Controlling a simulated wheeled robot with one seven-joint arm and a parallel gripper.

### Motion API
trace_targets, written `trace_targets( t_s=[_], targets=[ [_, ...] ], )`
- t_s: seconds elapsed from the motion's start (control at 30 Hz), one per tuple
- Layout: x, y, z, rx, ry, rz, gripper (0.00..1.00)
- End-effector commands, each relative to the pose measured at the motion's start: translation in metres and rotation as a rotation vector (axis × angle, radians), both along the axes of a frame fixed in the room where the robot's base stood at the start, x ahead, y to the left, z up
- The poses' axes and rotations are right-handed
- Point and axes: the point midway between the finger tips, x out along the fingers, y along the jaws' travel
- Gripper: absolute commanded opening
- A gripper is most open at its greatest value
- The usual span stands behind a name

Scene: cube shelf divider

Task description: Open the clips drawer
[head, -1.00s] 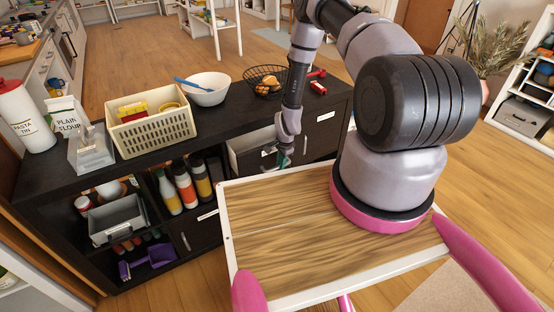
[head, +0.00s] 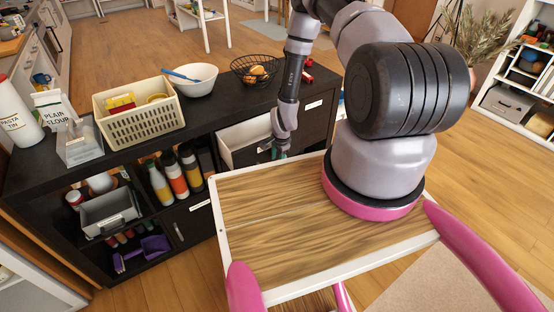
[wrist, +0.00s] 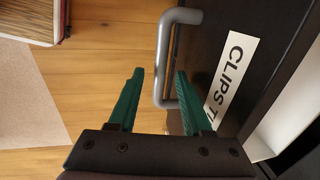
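The clips drawer (head: 236,136) stands partly pulled out of the dark shelf unit, with its pale inner walls showing in the head view. In the wrist view its dark front carries a white label reading "CLIPS T" (wrist: 230,75), cut off by a finger. The grey bar handle (wrist: 162,62) is on that front. My gripper (wrist: 157,75) has its green fingers apart, with the lower part of the handle between them. The handle's lower end passes close to the right finger; I cannot tell whether they touch. In the head view my gripper (head: 279,153) is small at the drawer front.
The dark shelf unit (head: 40,165) carries a cream basket (head: 140,127), a white bowl (head: 190,80) and a wire basket (head: 254,70) on top. Bottles (head: 175,180) stand in a compartment left of the drawer. My own wooden-topped base is close in front of the drawer.

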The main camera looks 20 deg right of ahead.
Motion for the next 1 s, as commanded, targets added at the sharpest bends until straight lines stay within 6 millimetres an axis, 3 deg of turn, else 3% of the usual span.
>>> trace_targets(
  t_s=[0.17, 0.7, 1.0],
  targets=[
    [-0.001, 0.0, 0.006, 0.0, 0.0, 0.0, 0.49],
    [-0.018, -0.005, 0.097, 0.0, -0.001, 0.0, 0.49],
    [-0.021, -0.006, 0.106, 0.0, 0.001, 0.0, 0.49]
  ],
)
